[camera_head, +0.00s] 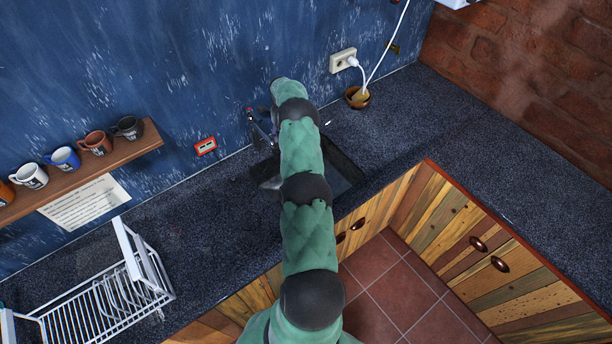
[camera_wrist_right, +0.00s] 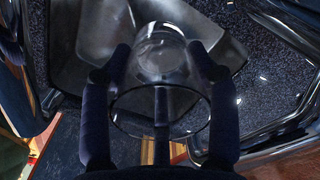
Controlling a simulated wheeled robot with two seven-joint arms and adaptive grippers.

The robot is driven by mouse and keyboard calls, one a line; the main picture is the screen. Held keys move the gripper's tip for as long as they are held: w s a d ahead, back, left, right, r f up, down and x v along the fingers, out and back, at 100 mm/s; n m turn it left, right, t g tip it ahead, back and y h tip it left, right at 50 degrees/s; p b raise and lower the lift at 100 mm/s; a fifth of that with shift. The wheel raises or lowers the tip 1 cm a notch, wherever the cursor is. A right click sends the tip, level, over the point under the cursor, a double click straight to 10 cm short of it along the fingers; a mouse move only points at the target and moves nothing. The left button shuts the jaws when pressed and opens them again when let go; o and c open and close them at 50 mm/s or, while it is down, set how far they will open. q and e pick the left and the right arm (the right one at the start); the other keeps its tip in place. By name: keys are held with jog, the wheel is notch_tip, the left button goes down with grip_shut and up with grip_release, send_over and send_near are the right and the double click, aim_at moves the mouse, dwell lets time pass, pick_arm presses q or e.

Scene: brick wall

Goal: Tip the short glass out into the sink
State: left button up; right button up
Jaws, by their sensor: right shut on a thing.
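The short glass (camera_wrist_right: 160,112) is clear and sits between the fingers of my right gripper (camera_wrist_right: 159,58), which is shut on it. In the right wrist view its round rim is nearer the camera and its base farther off. The sink (camera_wrist_right: 80,70) spreads behind the glass as a grey metal basin. In the head view the sink (camera_head: 338,182) shows only in part beside my green arm, which hides the glass and the right gripper. I cannot tell the glass's exact tilt or whether liquid is in it.
A tap (camera_head: 262,132) stands at the wall by the sink. A white dish rack (camera_head: 105,310) is on the counter at left. A small bowl (camera_head: 357,97) sits near the socket. Several mugs stand on a wall shelf (camera_head: 90,172). The right counter (camera_head: 520,150) is clear.

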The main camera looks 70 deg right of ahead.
notch_tip(320, 180, down, 18)
jog(key=s+t+h, duration=0.1)
jog(key=s+t, duration=0.1)
jog(key=t, duration=0.1)
jog(key=s+a+r+t+h+b, duration=0.2)
jog(key=t+b, duration=0.8)
jog(key=b, duration=1.1)
notch_tip(320, 180, up, 3)
jog(key=shift+s+r+h, duration=0.15)
jog(key=shift+s+h, duration=0.65)
jog(key=shift+h, duration=0.3)
jog(key=shift+s+a+r+t+h+b, duration=0.2)
jog(key=shift+s+r+t+h+b, duration=0.15)
jog(key=shift+s+t+b, duration=0.35)
